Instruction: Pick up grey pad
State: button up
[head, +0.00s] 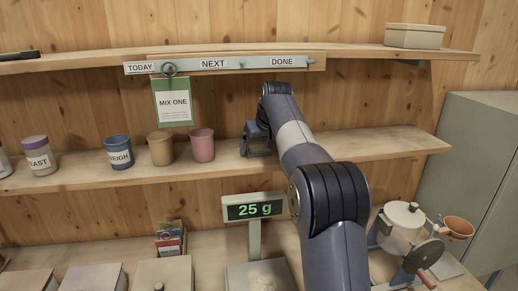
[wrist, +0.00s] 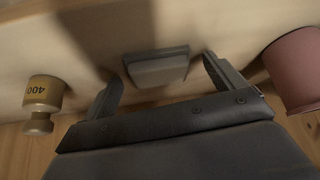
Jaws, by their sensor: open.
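The grey pad (wrist: 157,67) is a small rectangular block with a sloped face, on the pale wooden shelf in the wrist view. My gripper (wrist: 162,75) is open, with one finger to each side of the pad and gaps between; the pad lies ahead of the palm, and I see no contact. In the head view my gripper (head: 258,145) is low over the middle shelf, right of the pink cup (head: 202,145). I cannot make out the pad there; the gripper seems to hide it.
In the wrist view a brass weight marked 400 (wrist: 43,92) stands left and the pink cup (wrist: 297,65) close right. A tan cup (head: 160,148) and blue cup (head: 118,153) stand further left on the shelf (head: 380,147). A scale display (head: 254,209) reads 25 g below.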

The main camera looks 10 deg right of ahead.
jog(key=shift+c, duration=0.3)
jog(key=c, duration=1)
jog(key=shift+r, duration=0.15)
jog(key=shift+r, duration=0.55)
jog(key=s+d+b, duration=0.1)
jog(key=s+b, duration=0.1)
jog(key=s, duration=0.4)
jog(key=s+d+b, duration=0.1)
jog(key=s+b, duration=0.2)
jog(key=s, duration=0.3)
jog(key=s+d+b, duration=0.1)
jog(key=s+b, duration=0.2)
jog(key=s, duration=0.2)
jog(key=shift+s+d+r, duration=0.1)
jog(key=shift+s+d, duration=0.15)
jog(key=shift+s, duration=0.15)
